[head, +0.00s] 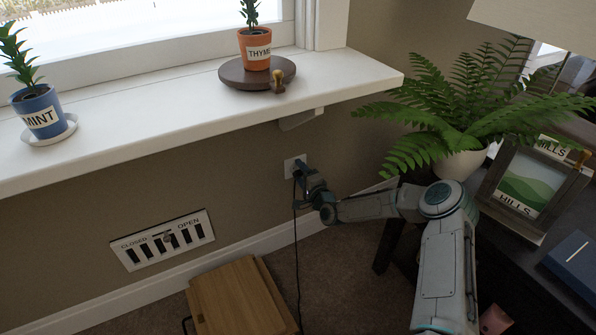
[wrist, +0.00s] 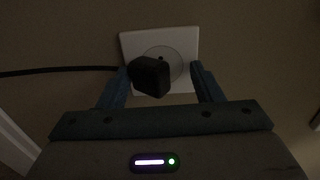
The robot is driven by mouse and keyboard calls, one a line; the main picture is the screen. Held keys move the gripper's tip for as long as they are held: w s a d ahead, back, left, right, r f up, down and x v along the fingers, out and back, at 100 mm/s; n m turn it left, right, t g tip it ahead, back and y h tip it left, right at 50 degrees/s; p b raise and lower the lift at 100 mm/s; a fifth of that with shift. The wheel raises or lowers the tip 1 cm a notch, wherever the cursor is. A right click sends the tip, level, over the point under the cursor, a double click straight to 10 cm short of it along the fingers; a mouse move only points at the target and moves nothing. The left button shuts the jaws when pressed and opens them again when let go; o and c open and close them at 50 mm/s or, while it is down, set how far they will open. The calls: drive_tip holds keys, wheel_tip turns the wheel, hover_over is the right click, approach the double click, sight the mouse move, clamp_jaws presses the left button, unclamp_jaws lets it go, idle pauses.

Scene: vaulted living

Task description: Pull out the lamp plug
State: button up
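The lamp plug (wrist: 150,76) is a small black block at the round socket of the white wall outlet (wrist: 186,44). Its black cord (wrist: 60,71) runs off to the left in the wrist view. My gripper (wrist: 161,68) is open, with one finger on either side of the plug. The left finger is close beside the plug; a clear gap shows on the right. In the head view my gripper (head: 302,177) is at the outlet (head: 291,162) and hides most of the plug. The cord (head: 296,250) hangs down to the floor.
A windowsill (head: 170,98) with potted plants juts out above the outlet. A wall vent (head: 163,240) is at the lower left, and a wooden box (head: 240,298) stands below. A dark table (head: 510,270) with a fern (head: 455,115) and picture frame (head: 525,190) is at the right.

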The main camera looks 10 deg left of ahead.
drive_tip(key=shift+f+b, duration=0.55)
drive_tip(key=shift+b, duration=0.25)
idle(0.4)
drive_tip(key=shift+f+b, duration=0.35)
drive_tip(key=shift+b, duration=0.05)
clamp_jaws()
drive_tip(key=shift+p+v, duration=0.75)
drive_tip(key=shift+v, duration=2.2)
drive_tip(key=shift+f, duration=0.1)
drive_tip(key=shift+o, duration=0.6)
unclamp_jaws()
